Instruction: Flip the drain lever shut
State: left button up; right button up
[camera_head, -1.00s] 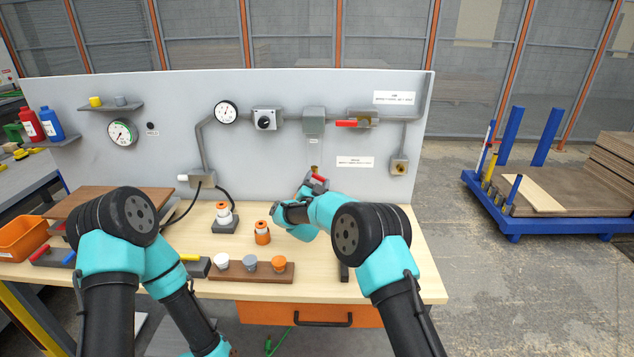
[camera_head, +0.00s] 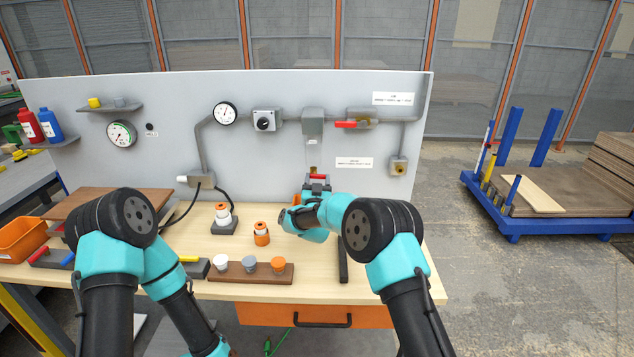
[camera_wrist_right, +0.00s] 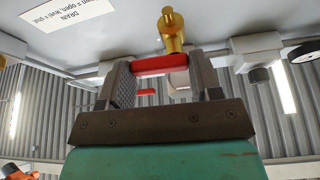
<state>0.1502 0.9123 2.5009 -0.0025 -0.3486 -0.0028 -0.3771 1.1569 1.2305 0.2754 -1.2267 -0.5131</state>
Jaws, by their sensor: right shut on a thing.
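The drain valve is a small brass fitting (camera_head: 313,169) below the pipework on the grey panel; its brass body (camera_wrist_right: 172,32) shows large in the right wrist view. Its red lever (camera_head: 319,177) lies about level, across the front of the valve. In the right wrist view the red lever (camera_wrist_right: 165,65) spans between my two finger tips. My right gripper (camera_head: 318,186) is shut on this lever. My left arm hangs down at the lower left, and its gripper is out of view.
A drain label (camera_wrist_right: 68,12) is beside the valve. Another red-handled valve (camera_head: 347,124) is higher on the panel. On the bench, an orange-and-white bottle (camera_head: 262,234) and a wooden rack (camera_head: 238,276) of caps stand left of my right arm. A dark bar (camera_head: 343,262) lies below it.

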jog(key=shift+n+y, duration=0.4)
jog(key=shift+n, duration=0.3)
jog(key=o, duration=0.9)
jog(key=v, duration=1.2)
jog(key=shift+r, duration=0.1)
jog(key=shift+d, duration=0.1)
